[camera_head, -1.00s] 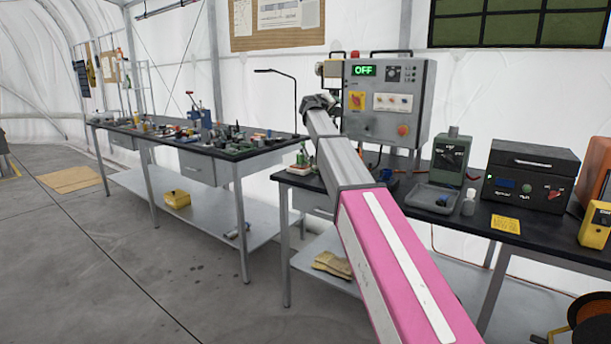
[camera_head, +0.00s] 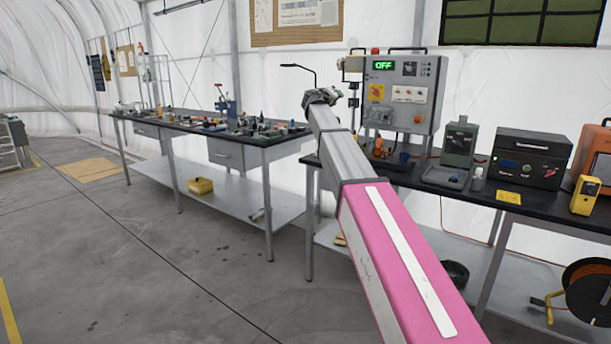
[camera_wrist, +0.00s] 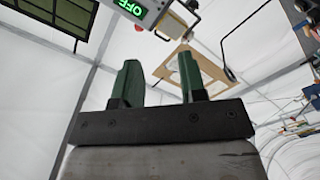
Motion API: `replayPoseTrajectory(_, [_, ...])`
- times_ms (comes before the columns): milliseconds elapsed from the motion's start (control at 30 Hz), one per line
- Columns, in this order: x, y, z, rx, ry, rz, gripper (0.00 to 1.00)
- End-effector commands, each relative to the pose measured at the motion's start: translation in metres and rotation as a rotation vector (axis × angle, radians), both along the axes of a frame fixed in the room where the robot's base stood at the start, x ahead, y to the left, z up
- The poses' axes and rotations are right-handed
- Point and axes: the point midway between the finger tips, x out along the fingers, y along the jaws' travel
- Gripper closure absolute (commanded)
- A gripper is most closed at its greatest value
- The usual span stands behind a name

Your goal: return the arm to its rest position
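The fingers cannot be made out there. In the wrist view my gripper (camera_wrist: 158,82) shows two dark green fingers standing apart with nothing between them. It is open and empty. The fingers point up toward the tent wall and ceiling, with the box's "OFF" display at the top.
The grey control box (camera_head: 410,100) stands on the right black-topped bench (camera_head: 555,217). A black case (camera_head: 531,158) and a yellow meter (camera_head: 585,195) are there too. A left bench (camera_head: 185,126) carries small tools. Open floor lies in front at left.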

Motion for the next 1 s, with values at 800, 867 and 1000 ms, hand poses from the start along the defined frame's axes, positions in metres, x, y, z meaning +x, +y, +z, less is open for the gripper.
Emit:
replayPoseTrajectory(800, [-0.064,-0.045,-0.189,0.195,0.260,-0.043,0.62])
replayPoseTrajectory(867, [-0.080,-0.052,-0.222,0.234,0.310,-0.052,0.62])
replayPoseTrajectory(1000, [-0.124,-0.067,-0.302,0.333,0.438,-0.072,0.62])
